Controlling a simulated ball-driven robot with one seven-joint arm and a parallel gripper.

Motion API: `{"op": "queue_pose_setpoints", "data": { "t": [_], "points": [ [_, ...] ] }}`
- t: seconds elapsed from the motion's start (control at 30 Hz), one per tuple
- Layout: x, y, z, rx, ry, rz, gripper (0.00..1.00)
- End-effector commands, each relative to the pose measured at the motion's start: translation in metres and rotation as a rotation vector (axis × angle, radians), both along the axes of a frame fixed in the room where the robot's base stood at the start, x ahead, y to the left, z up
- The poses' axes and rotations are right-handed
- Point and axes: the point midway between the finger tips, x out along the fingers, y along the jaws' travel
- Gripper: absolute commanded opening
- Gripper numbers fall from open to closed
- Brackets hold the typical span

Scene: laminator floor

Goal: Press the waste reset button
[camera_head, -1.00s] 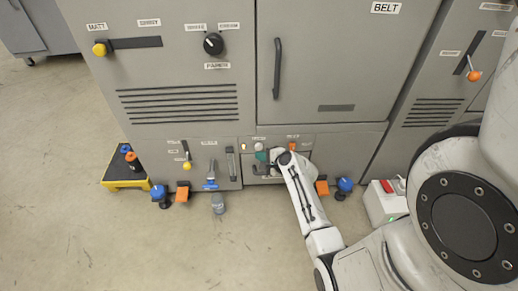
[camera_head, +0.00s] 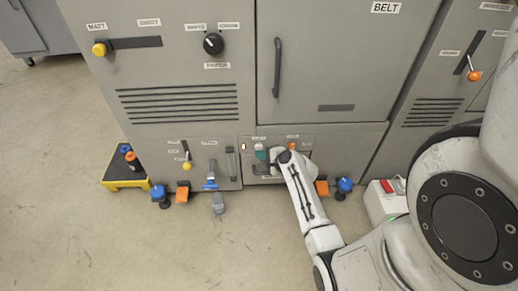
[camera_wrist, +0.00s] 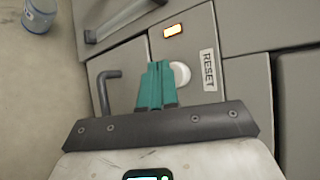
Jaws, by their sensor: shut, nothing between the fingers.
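A round white button (camera_wrist: 181,73) sits on the grey panel beside a label reading RESET (camera_wrist: 209,70) in the wrist view. My gripper (camera_wrist: 157,72) has its teal fingers shut together with nothing between them. The fingertips are just left of the white button and overlap its left edge in the picture. I cannot tell whether they touch it. In the head view my gripper (camera_head: 262,156) is at the low middle panel, and my arm hides much of that panel.
A lit amber lamp (camera_wrist: 173,30) is above the button. A dark bent handle (camera_wrist: 105,90) is left of my fingers. Orange pedals (camera_head: 183,190) and blue knobs (camera_head: 158,192) stand along the machine's foot. A yellow-edged step (camera_head: 124,168) is at left. Floor in front is mostly clear.

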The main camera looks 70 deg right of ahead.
Motion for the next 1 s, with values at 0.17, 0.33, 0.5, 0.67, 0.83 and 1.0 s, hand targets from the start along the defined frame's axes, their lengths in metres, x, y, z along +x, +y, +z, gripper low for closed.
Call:
{"op": "queue_pose_setpoints", "data": {
  "t": [0.17, 0.33, 0.5, 0.67, 0.83, 1.0],
  "points": [
    [0.0021, -0.0034, 0.0000, 0.001, 0.000, 0.001, 0.00],
    [0.0018, -0.0034, -0.0001, 0.001, 0.000, 0.001, 0.00],
    [0.0019, -0.0039, -0.0001, 0.000, 0.000, 0.001, 0.00],
    [0.0024, -0.0053, -0.0001, 0.000, 0.000, 0.000, 0.00],
    [0.0032, -0.0071, -0.0001, 0.000, 0.000, 0.000, 0.00],
    [0.0039, -0.0089, -0.0001, 0.000, 0.000, 0.000, 0.00]
  ]
}}
